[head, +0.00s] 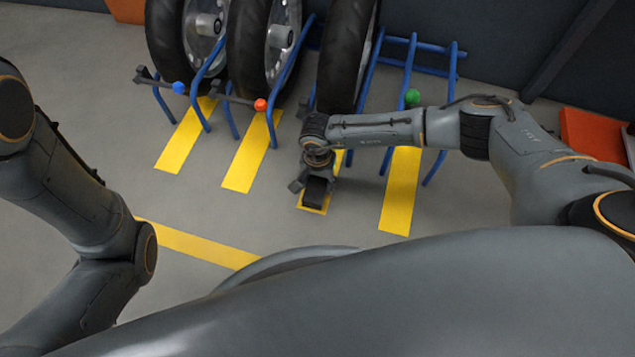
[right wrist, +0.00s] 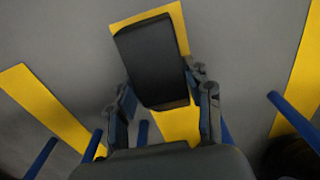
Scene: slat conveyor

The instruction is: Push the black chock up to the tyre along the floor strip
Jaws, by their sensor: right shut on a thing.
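The black chock (head: 316,192) lies on the yellow floor strip (head: 312,208) in the third bay; the strip shows around it in the right wrist view (right wrist: 181,127). The tyre (head: 347,60) of that bay stands upright behind my right arm, with a gap of floor between it and the chock. My right gripper (head: 312,182) points down at the strip. In the right wrist view its fingers (right wrist: 163,88) are shut on the near end of the chock (right wrist: 152,62). Part of the strip is hidden by my arm. My left arm shows at the left, but its gripper is out of view.
Blue rack rails (head: 367,80) stand on both sides of the bay. Two more wheels (head: 262,45) stand to the left, with yellow strips (head: 252,150) before them. A lever with a green knob (head: 412,97) is at the right bay. The floor in front is clear.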

